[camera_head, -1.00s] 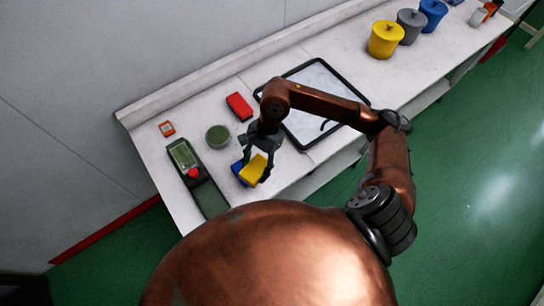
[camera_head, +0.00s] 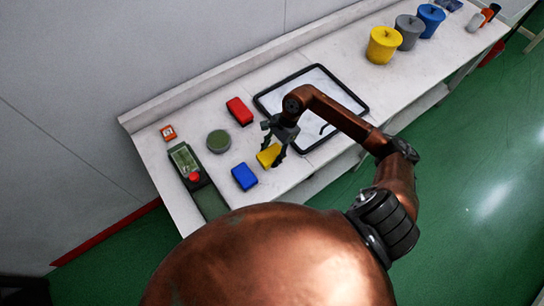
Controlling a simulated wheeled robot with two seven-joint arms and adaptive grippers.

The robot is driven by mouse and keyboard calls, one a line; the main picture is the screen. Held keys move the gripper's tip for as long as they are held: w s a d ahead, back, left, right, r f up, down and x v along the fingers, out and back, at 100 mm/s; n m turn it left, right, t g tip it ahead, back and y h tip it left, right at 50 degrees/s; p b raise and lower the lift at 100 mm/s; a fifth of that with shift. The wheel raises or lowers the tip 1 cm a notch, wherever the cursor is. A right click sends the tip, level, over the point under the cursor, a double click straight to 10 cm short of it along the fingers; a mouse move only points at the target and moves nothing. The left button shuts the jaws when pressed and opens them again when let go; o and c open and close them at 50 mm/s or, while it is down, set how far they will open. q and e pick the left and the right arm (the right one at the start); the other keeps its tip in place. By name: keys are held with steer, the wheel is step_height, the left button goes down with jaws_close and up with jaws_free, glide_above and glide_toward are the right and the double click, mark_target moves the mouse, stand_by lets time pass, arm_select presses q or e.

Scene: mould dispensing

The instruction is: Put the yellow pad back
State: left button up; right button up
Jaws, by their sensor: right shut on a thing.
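The yellow pad (camera_head: 266,156) is between the fingers of my right gripper (camera_head: 275,152), which is shut on it. It is just right of the blue pad (camera_head: 244,176), low over the white table or touching it; I cannot tell which. The blue pad lies on the table on its own. My right arm reaches in from the right, over the black-rimmed tray. My left gripper is not in view.
A red pad (camera_head: 239,111), a round green dish (camera_head: 218,141), an orange box (camera_head: 168,132) and a green device with a red knob (camera_head: 185,160) lie on the table (camera_head: 215,110). The black-framed tray (camera_head: 330,70) is beyond.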

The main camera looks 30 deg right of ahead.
mark_target(272, 158)
steer(key=shift+w+d+f, duration=0.4)
steer(key=shift+d+f, duration=0.05)
steer(key=shift+f, duration=0.3)
step_height(272, 158, down, 3)
steer(key=shift+p, duration=0.5)
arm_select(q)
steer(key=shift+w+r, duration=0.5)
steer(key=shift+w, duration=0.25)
arm_select(e)
steer(key=shift+f, duration=0.2)
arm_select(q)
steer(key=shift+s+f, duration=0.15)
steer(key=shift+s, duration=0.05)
arm_select(e)
steer(key=o, duration=1)
steer(key=shift+r, duration=0.1)
